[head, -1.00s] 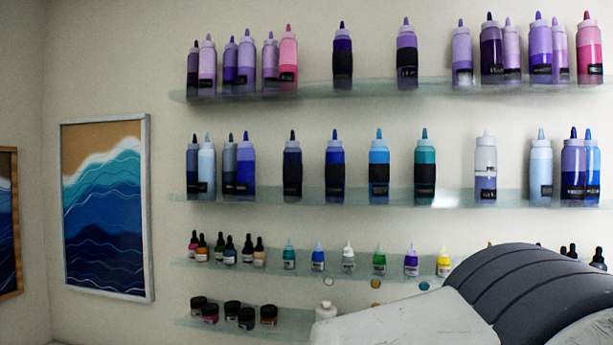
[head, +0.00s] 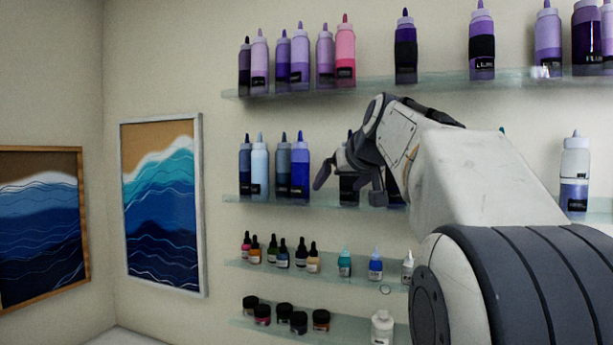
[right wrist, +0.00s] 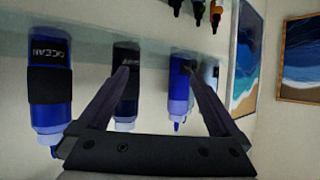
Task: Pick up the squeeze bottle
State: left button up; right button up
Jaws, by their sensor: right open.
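Several squeeze bottles stand upright on the middle glass shelf. A dark navy bottle with a black band (head: 347,186) is partly hidden behind my right gripper (head: 349,188). In the right wrist view, which shows things upside down, the navy bottle (right wrist: 127,103) lies beyond the left finger. A blue-violet bottle (right wrist: 179,95) shows near the right finger's tip, and a blue bottle marked OCEAN (right wrist: 46,100) is outside the jaws to the left. My right gripper is open and empty, in front of the shelf; its exact gap to the bottles is unclear. My left gripper is out of view.
The upper shelf (head: 380,84) holds purple and pink bottles. The lower shelves hold small dropper bottles (head: 273,250) and dark jars (head: 284,313). Neighbouring bottles (head: 260,170) stand close left of the gripper. Two wave pictures hang left, one white-framed (head: 161,205).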

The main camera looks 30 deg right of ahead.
aim_at(351, 185)
jog(key=s+d+r+h, duration=0.1)
jog(key=s+d+r, duration=0.1)
jog(key=d+r, duration=0.2)
jog(key=shift+m+h, duration=0.3)
jog(key=shift+m, duration=0.1)
jog(key=p+x, duration=0.1)
jog(key=x, duration=0.2)
jog(key=p+x, duration=0.2)
jog(key=x, duration=0.1)
jog(key=r+p+x, duration=0.1)
jog(key=x, duration=0.2)
jog(key=shift+w+d+f, duration=0.1)
jog(key=shift+w+d, duration=0.15)
jog(key=shift+d, duration=0.1)
jog(key=shift+w+d+f+p, duration=0.15)
jog(key=shift+w+f+p, duration=0.15)
jog(key=shift+w, duration=0.15)
jog(key=shift+r+t, duration=0.1)
jog(key=shift+t, duration=0.2)
grip_shut()
jog(key=shift+s+r, duration=0.1)
jog(key=shift+r, duration=0.05)
